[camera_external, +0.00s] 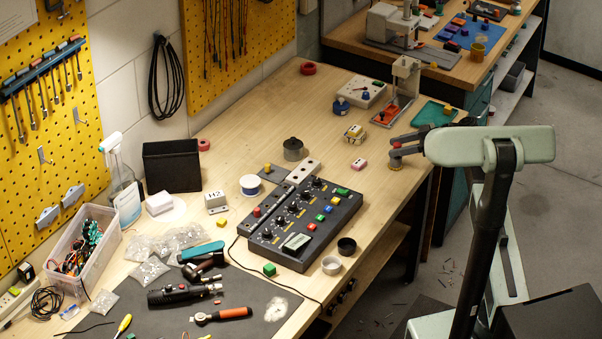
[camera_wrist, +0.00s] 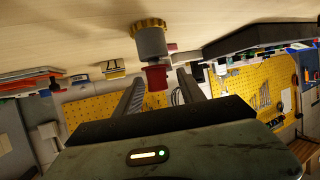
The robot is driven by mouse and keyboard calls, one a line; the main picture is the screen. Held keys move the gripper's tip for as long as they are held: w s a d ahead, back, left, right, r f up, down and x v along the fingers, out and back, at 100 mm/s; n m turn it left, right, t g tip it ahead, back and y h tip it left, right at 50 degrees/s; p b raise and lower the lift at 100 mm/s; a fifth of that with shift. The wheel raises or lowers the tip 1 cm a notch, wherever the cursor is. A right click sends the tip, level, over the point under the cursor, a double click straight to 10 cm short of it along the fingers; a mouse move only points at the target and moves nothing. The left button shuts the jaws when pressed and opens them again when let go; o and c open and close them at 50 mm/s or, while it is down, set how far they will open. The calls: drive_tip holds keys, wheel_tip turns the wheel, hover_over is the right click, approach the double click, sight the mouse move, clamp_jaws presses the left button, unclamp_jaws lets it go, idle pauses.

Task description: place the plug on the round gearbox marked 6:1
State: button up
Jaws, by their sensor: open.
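A round grey gearbox (camera_wrist: 151,42) with a brass toothed rim stands on the bench. It also shows in the external view (camera_external: 396,161), near the bench's right edge. No 6:1 mark can be read on it. A red piece (camera_wrist: 157,76), seemingly the plug, sits against the gearbox's upper end in the wrist view, where the bench appears at the top. My gripper (camera_wrist: 160,88) is open, with one finger on each side of the red piece and visible gaps. In the external view my gripper (camera_external: 391,146) is just above the gearbox and partly hides the red piece.
A small pink block (camera_external: 359,164) and a yellow-and-white block (camera_external: 354,133) stand left of the gearbox. A dark control panel (camera_external: 335,232) lies nearer the camera. Bare bench lies between.

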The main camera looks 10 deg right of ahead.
drive_tip(key=p+v, duration=0.4)
drive_tip(key=v, duration=0.7)
drive_tip(key=shift+d, duration=0.25)
drive_tip(key=shift+s+a, duration=0.1)
drive_tip(key=shift+s, duration=0.05)
